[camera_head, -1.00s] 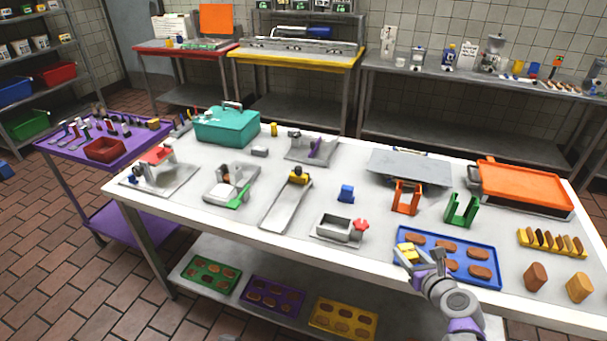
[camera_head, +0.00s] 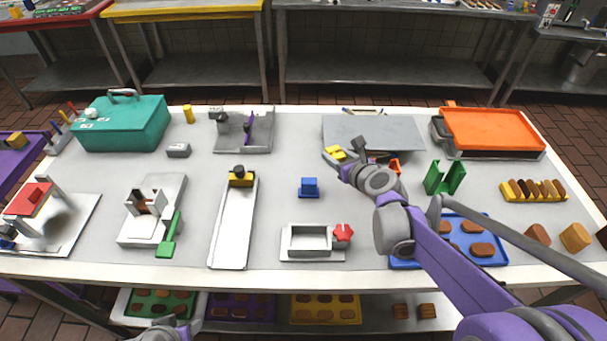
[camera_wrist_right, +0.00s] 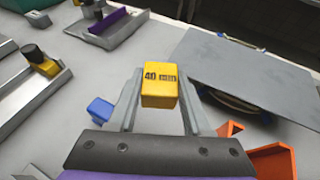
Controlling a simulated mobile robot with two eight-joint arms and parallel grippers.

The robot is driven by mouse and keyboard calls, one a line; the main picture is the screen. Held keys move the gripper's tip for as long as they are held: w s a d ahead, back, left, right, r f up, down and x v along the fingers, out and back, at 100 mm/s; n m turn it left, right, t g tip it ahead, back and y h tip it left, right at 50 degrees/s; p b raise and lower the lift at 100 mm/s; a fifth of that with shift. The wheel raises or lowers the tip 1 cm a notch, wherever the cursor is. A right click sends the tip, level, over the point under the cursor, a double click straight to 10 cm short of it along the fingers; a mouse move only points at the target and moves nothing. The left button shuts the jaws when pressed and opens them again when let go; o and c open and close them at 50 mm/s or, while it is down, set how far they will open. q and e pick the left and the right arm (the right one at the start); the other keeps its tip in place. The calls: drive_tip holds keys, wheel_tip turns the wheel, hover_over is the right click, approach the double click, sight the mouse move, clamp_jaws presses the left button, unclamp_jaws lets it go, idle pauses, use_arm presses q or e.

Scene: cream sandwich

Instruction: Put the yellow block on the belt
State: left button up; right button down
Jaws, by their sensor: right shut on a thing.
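My right gripper (camera_head: 346,156) is shut on a yellow block (camera_head: 334,153) and holds it above the table, left of the tilted grey plate. In the right wrist view the block (camera_wrist_right: 159,86) sits between the two fingers and bears dark print that looks like "40 mm". No part is clearly marked as the belt. A long pale strip (camera_head: 232,225) with a yellow-and-black piece at its far end lies left of centre. A grey fixture (camera_head: 258,143) with a purple band stands behind it. A grey part, likely my left gripper (camera_head: 172,331), shows at the bottom edge; its jaws are unclear.
A blue block (camera_head: 309,187) stands left of and nearer than the gripper. The grey plate (camera_head: 378,128), an orange bracket (camera_head: 394,166) and a green bracket (camera_head: 444,178) are to the right. A grey box with a red knob (camera_head: 312,240) is at the front. White table around the blue block is clear.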

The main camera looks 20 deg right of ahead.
hover_over(333, 182)
wheel_tip(333, 182, down, 4)
drive_tip(key=shift+w+f, duration=0.1)
drive_tip(key=shift+f+b, duration=0.3)
drive_tip(key=shift+f, duration=2.25)
use_arm(q)
drive_tip(key=shift+x, duration=0.8)
drive_tip(key=shift+s+f+b, duration=0.15)
drive_tip(key=shift+b, duration=0.15)
use_arm(e)
drive_tip(key=shift+f, duration=0.15)
use_arm(q)
drive_tip(key=shift+f, duration=0.1)
use_arm(e)
drive_tip(key=shift+c, duration=1.7)
unclamp_jaws()
